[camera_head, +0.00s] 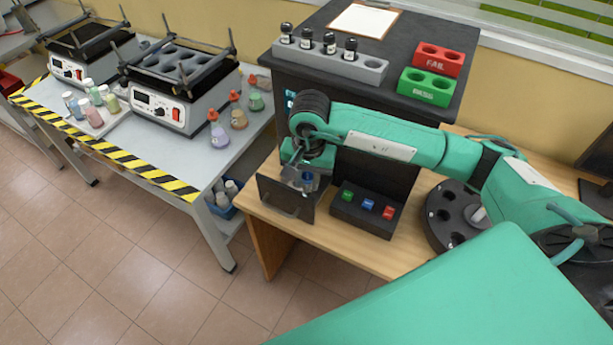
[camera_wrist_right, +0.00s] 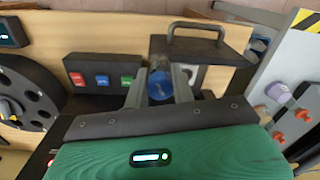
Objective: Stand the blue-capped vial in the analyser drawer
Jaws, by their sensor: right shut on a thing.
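My right gripper (camera_head: 303,172) is at the open analyser drawer, pointing down behind the drawer's front panel (camera_head: 280,198). It is shut on the blue-capped vial (camera_head: 308,177). In the right wrist view the vial's blue cap (camera_wrist_right: 159,87) sits between the two fingers (camera_wrist_right: 160,90), and the drawer front with its handle (camera_wrist_right: 197,30) lies just beyond. The vial looks about upright. Its lower end is hidden, so I cannot tell whether it touches the drawer floor. My left gripper is not in view.
A button box (camera_head: 367,211) with green, blue and red buttons stands right of the drawer. A dark round carousel (camera_head: 452,215) is farther right. On the analyser top are a grey rack (camera_head: 330,64) of black-capped vials, a red FAIL block (camera_head: 439,59) and a green block (camera_head: 428,86).

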